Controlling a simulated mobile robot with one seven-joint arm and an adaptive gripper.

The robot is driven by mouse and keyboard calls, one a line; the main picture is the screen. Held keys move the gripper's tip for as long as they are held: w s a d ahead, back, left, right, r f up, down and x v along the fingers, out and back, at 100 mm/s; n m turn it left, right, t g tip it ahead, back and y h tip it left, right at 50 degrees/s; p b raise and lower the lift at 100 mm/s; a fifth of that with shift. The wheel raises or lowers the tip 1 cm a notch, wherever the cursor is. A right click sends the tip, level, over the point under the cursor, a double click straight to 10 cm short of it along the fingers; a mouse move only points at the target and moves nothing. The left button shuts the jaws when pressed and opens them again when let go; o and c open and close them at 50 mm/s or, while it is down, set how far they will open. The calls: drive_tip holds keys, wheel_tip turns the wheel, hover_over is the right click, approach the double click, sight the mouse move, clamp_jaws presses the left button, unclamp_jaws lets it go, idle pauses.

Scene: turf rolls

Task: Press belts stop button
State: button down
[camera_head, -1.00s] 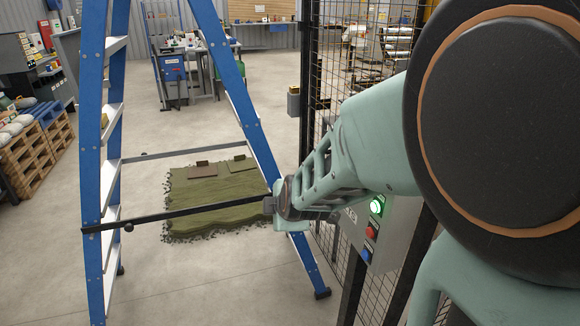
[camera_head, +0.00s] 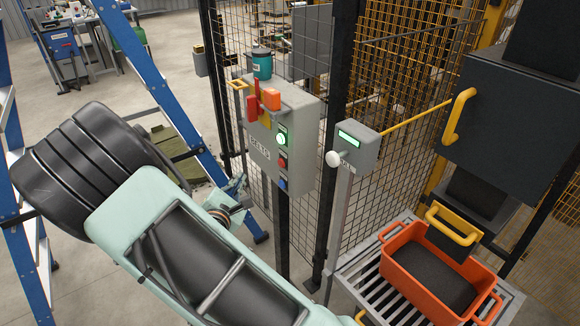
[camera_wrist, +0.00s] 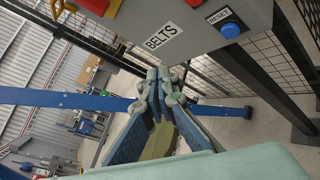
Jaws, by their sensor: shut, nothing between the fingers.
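A grey control box marked BELTS (camera_head: 258,152) stands on a dark post in the head view. Its face carries a lit green button (camera_head: 281,139), a red button (camera_head: 281,162) below it and a blue button (camera_head: 282,183) lowest. In the wrist view the box (camera_wrist: 150,12) is at the top, with the blue button (camera_wrist: 230,30) marked RESET and part of the red button (camera_wrist: 194,2) at the upper edge. My gripper (camera_wrist: 160,82) is shut and empty, apart from the box. In the head view my gripper (camera_head: 237,186) is left of the box, partly hidden behind my arm.
A blue stepladder (camera_head: 160,90) stands left of the box. Mesh fencing (camera_head: 310,215) is behind it. A smaller grey box with a white knob (camera_head: 357,147) stands to the right, near an orange crate (camera_head: 395,280) on rollers. A red-and-yellow fixture (camera_head: 258,108) sits at the box's upper left.

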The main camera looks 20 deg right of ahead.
sight(282, 163)
drive_tip(key=shift+s+d+f+h, duration=0.1)
drive_tip(key=shift+s+d+h, duration=0.3)
drive_tip(key=shift+s+d, duration=0.05)
drive_tip(key=w+d+b, duration=0.2)
drive_tip(key=d+b, duration=0.1)
drive_tip(key=d, duration=0.5)
drive_tip(key=shift+w+d, duration=0.2)
drive_tip(key=shift+w, duration=0.15)
idle(1.3)
drive_tip(key=shift+w+d, duration=0.15)
drive_tip(key=shift+d, duration=0.2)
